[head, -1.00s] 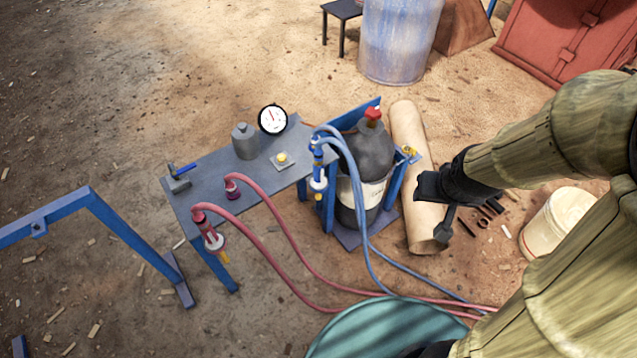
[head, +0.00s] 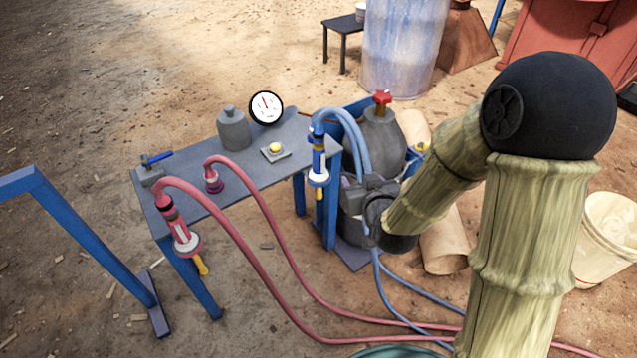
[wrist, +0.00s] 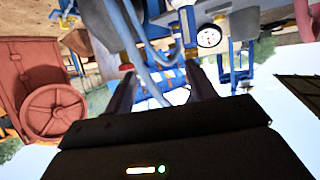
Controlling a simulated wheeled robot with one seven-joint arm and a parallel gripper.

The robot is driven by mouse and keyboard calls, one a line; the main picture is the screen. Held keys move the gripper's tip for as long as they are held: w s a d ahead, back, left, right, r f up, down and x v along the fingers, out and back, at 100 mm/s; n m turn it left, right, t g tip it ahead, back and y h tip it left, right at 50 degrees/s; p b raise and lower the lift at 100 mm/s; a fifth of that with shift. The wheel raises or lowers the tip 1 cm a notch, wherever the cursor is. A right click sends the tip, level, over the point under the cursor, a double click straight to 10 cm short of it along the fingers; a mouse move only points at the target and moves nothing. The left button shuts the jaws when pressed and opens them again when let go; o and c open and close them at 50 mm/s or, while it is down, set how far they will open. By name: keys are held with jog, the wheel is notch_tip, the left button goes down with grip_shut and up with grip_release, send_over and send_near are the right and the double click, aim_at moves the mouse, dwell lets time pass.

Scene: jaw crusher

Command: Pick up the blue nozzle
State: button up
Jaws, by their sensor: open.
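The blue nozzle (head: 318,158) hangs upright at the right end of the grey table in the head view, with a white collar low on it. Blue hoses (head: 350,128) arch from its top and run down to the ground. My gripper (head: 358,203) is just right of the nozzle and lower in the picture, in front of the grey gas cylinder (head: 379,140). In the wrist view my gripper (wrist: 163,88) has its two fingers apart, with blue hose (wrist: 134,38) showing beyond them. I cannot tell whether the fingers touch anything.
The grey table (head: 240,165) carries a pressure gauge (head: 266,107), a grey weight (head: 233,130) and a yellow button (head: 275,149). Two red hoses (head: 255,228) run along its front. A blue frame (head: 95,240) stands left. A white bucket (head: 606,232) stands right.

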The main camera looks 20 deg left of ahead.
jog(key=s+a+f+t+y+b, duration=0.1)
jog(key=a+f+t+y+b, duration=0.1)
jog(key=a+f+b, duration=0.4)
notch_tip(320, 180, down, 4)
jog(key=t+b, duration=0.1)
jog(key=b, duration=0.4)
jog(key=shift+a+f+t+y, duration=0.15)
jog(key=shift+a+t+y, duration=0.15)
jog(key=shift+a+t, duration=0.1)
jog(key=shift+w, duration=0.1)
